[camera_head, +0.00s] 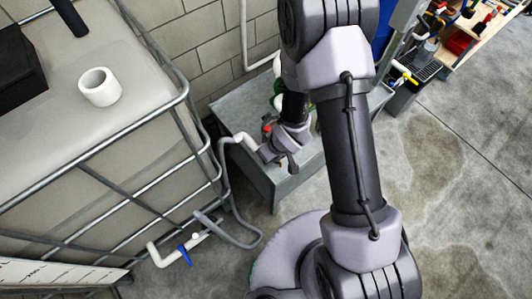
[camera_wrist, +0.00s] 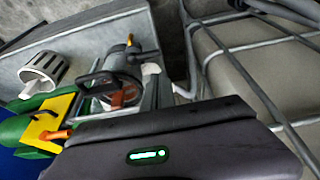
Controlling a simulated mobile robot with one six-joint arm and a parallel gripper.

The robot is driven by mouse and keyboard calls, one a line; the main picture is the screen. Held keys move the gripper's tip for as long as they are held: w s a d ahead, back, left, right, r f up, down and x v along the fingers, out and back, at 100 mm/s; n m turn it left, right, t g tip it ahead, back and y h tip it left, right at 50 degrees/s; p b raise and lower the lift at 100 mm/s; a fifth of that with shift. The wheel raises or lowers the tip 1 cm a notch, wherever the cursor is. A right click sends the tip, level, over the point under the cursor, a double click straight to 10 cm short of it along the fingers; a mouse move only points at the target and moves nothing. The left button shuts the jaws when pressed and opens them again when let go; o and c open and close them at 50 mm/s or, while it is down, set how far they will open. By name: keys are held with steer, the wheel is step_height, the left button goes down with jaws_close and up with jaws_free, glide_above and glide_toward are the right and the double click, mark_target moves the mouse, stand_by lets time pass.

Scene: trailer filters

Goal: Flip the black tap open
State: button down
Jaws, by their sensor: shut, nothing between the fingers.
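My gripper (camera_head: 272,158) is low over the grey metal bench in the head view, partly hidden by my own wrist. It is shut and holds nothing. In the wrist view, a black lever-like handle (camera_wrist: 95,81), which may be the black tap, sits on a grey cylindrical fitting (camera_wrist: 122,60) above my dark gripper body. Whether my fingertips touch the handle cannot be told, as they are hidden there. In the head view the black tap cannot be made out. A red part (camera_head: 267,128) shows beside my gripper.
A caged tank (camera_head: 130,110) fills the left, with a white ring on top. A blue-handled valve (camera_head: 185,254) and a grey hose (camera_head: 226,175) are low beside it. A green and yellow part (camera_wrist: 48,122) and a white slotted cup (camera_wrist: 43,72) crowd the bench (camera_head: 236,104). Floor at right is clear.

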steer(key=b+x, duration=0.3)
steer(key=x, duration=0.5)
steer(key=shift+f, duration=0.3)
steer(key=shift+a, duration=0.1)
